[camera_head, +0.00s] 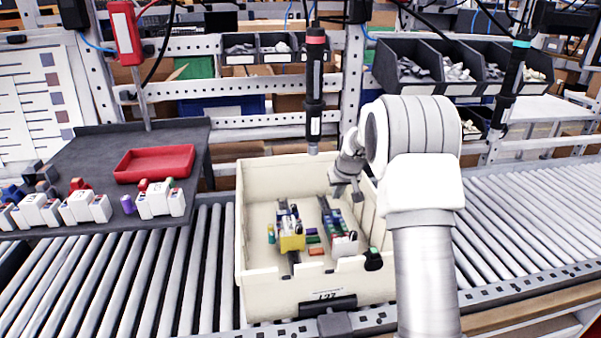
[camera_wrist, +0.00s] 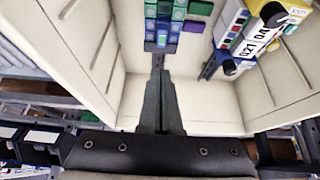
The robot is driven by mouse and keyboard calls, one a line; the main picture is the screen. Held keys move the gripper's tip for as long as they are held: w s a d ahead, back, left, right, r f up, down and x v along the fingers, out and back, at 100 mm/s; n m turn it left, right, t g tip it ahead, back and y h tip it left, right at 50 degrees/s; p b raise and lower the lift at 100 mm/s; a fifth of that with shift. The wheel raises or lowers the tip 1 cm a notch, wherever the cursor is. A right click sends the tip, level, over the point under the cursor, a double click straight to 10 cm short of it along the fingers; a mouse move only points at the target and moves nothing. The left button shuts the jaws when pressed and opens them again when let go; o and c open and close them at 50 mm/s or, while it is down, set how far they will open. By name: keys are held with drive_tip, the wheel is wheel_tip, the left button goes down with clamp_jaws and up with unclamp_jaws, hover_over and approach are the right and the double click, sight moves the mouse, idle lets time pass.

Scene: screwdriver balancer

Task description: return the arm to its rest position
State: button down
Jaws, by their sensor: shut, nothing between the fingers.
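My arm reaches in from the right in the head view, and my gripper (camera_head: 347,190) is over the right rear part of the cream bin (camera_head: 262,286). In the wrist view my gripper (camera_wrist: 160,80) shows its two dark fingers together, with nothing between them. The fingers point toward the inside of the bin. Blue, green and purple blocks (camera_wrist: 163,28) lie beyond the fingertips. A yellow and white labelled part (camera_wrist: 270,28) sits to their right. Whether the fingers touch anything in the bin cannot be told.
Two screwdrivers hang from above: one with a red band (camera_head: 314,90) over the bin's rear, one with a teal band (camera_head: 510,85) at right. Roller conveyors (camera_head: 120,280) flank the bin. A dark table at left holds a red tray (camera_head: 155,163) and white parts (camera_head: 160,201).

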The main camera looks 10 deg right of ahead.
drive_tip(key=s+a+r+p, duration=0.2)
drive_tip(key=s+a+r, duration=0.2)
drive_tip(key=s+r, duration=0.6)
drive_tip(key=s+a+r+p, duration=0.1)
drive_tip(key=s+a+r, duration=0.2)
drive_tip(key=s+r, duration=0.65)
drive_tip(key=s+a+r+p, duration=0.1)
drive_tip(key=s, duration=1)
drive_tip(key=s+a+r+p, duration=0.1)
drive_tip(key=s+a+p, duration=0.1)
drive_tip(key=s, duration=1)
drive_tip(key=shift+s+r, duration=0.25)
drive_tip(key=shift+r, duration=0.1)
